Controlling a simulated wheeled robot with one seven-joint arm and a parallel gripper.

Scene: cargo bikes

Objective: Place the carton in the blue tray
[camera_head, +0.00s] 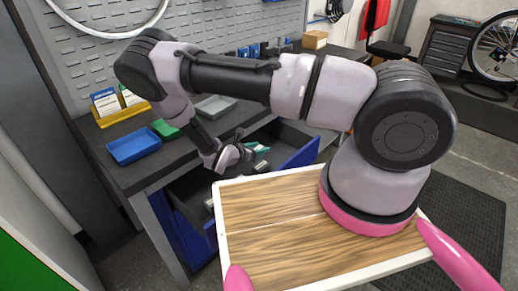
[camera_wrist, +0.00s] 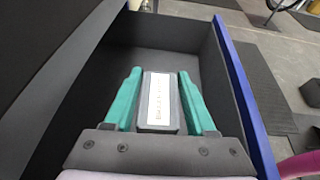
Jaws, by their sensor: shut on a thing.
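My gripper (camera_wrist: 160,73) has teal fingers, which lie along both sides of a small grey carton (camera_wrist: 159,102) with a pale printed label. The fingers are shut on it, inside an open dark drawer (camera_wrist: 207,65) with a blue front. In the head view my gripper (camera_head: 259,158) reaches down into this drawer (camera_head: 302,157) below the bench top, and I cannot make out the carton there. The blue tray (camera_head: 133,147) sits on the left front of the bench and looks empty. It is up and to the left of my gripper.
A green tray (camera_head: 166,129) and a grey tray (camera_head: 215,106) stand near the blue tray on the dark bench (camera_head: 122,178). A cardboard box (camera_head: 314,40) stands farther along the bench. The drawer walls surround my gripper closely.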

